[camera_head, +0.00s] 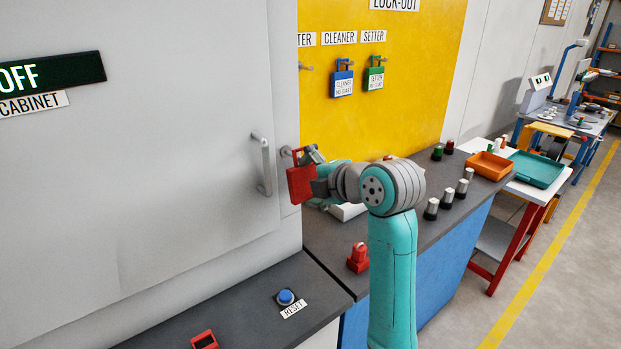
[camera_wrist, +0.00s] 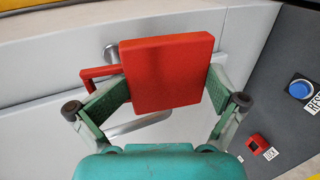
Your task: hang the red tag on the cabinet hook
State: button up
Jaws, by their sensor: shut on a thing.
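The red tag (camera_head: 300,184), a flat block with a shackle, is held upright beside the right edge of the grey cabinet (camera_head: 150,170). In the wrist view the tag (camera_wrist: 165,72) sits between both fingers, with its shackle on the left. My gripper (camera_wrist: 165,92) is shut on the tag's sides. The cabinet hook (camera_head: 286,151) is a short metal peg just at the tag's upper left. The hook (camera_wrist: 111,52) shows near the shackle in the wrist view. I cannot tell whether the shackle is around the hook or only beside it.
The cabinet handle (camera_head: 263,165) stands out close to the tag's left. A blue tag (camera_head: 342,82) and a green tag (camera_head: 374,77) hang on the yellow board. Below are a red object (camera_head: 358,258) on the bench and a blue reset button (camera_head: 285,297).

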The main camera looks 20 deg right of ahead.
jog(key=shift+w+a+f+g, duration=0.15)
jog(key=shift+f, duration=0.25)
jog(key=shift+w+a+f+g, duration=0.15)
jog(key=shift+f, duration=0.2)
jog(key=o, duration=1.4)
jog(key=v, duration=1.3)
notch_tip(320, 180, down, 15)
jog(key=a+m+t, duration=0.1)
jog(key=a+m, duration=0.1)
jog(key=m, duration=0.5)
jog(key=s+f+m+t+h, duration=0.1)
jog(key=s+f+m+h, duration=0.2)
jog(key=s+f+m, duration=0.7)
jog(key=s+f+m+h, duration=0.1)
jog(key=s+f, duration=0.5)
jog(key=s, duration=0.2)
jog(key=s+f+m, duration=0.1)
jog(key=s+f, duration=0.4)
jog(key=s, duration=0.4)
jog(key=s+m, duration=0.1)
jog(key=s, duration=0.4)
jog(key=s+a+r, duration=0.1)
jog(key=s, duration=0.3)
jog(key=s+r+m, duration=0.1)
jog(key=s, duration=0.4)
jog(key=shift+s+a+m, duration=0.3)
jog(key=shift+s+a, duration=0.05)
